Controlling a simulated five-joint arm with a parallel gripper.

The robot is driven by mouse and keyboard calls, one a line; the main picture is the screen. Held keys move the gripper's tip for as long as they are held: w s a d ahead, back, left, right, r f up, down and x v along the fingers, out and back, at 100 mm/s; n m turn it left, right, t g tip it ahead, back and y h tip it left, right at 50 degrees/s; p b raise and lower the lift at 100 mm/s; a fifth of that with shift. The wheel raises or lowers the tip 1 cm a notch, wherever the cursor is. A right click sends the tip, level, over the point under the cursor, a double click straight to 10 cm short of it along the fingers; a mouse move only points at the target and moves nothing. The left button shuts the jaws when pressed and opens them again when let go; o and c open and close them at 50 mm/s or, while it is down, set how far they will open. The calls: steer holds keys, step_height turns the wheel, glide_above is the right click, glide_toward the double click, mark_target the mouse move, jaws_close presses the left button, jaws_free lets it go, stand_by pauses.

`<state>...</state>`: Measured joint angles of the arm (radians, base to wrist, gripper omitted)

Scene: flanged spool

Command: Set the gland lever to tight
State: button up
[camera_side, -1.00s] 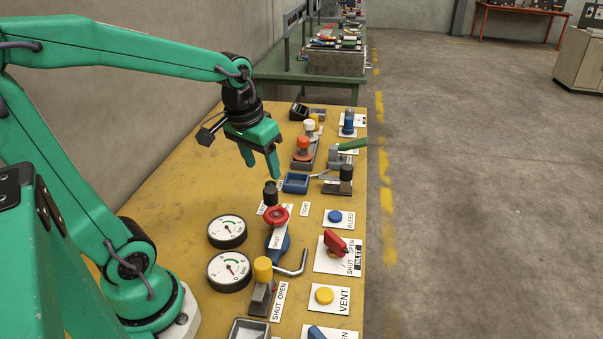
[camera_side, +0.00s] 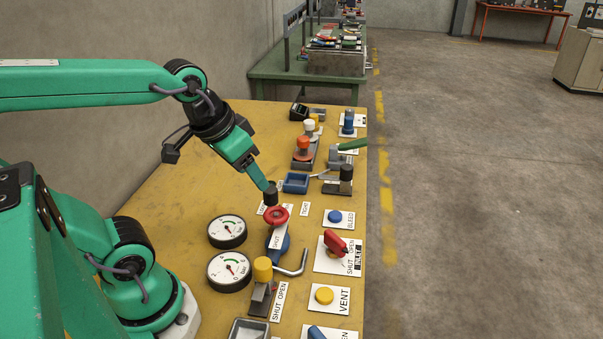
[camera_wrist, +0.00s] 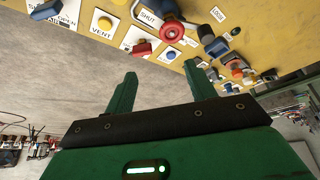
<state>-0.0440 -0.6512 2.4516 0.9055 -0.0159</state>
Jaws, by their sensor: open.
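The gland lever shows a black knob (camera_side: 270,194) just behind the red handwheel. The TIGHT label (camera_side: 305,209) lies to its right, and a partly hidden label (camera_side: 261,208) lies to its left. The knob appears nearer the left label; its base is hidden. My gripper (camera_side: 263,184) is open and empty, tilted, with its tips close to the knob in the side view; contact cannot be told. In the wrist view the black knob (camera_wrist: 206,35) is beyond the right finger of my gripper (camera_wrist: 160,73), not between the fingers.
The red handwheel (camera_side: 277,215) stands directly in front of the knob. Two gauges (camera_side: 227,231) lie to the left. A blue tray (camera_side: 296,183) and a black-knobbed post (camera_side: 346,174) are behind and to the right. The blue BLEED button (camera_side: 335,216) is at right.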

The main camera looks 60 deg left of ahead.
steer(key=shift+s+d+r+m+t, duration=0.1)
steer(key=shift+s+d+m+t, duration=0.2)
steer(key=shift+s+d, duration=0.35)
steer(key=shift+s+a, duration=0.1)
steer(key=n+g, duration=0.6)
steer(key=n, duration=0.4)
glide_above(270, 189)
step_height(270, 189, down, 10)
steer(key=shift+r, duration=0.1)
steer(key=shift+f, duration=3.95)
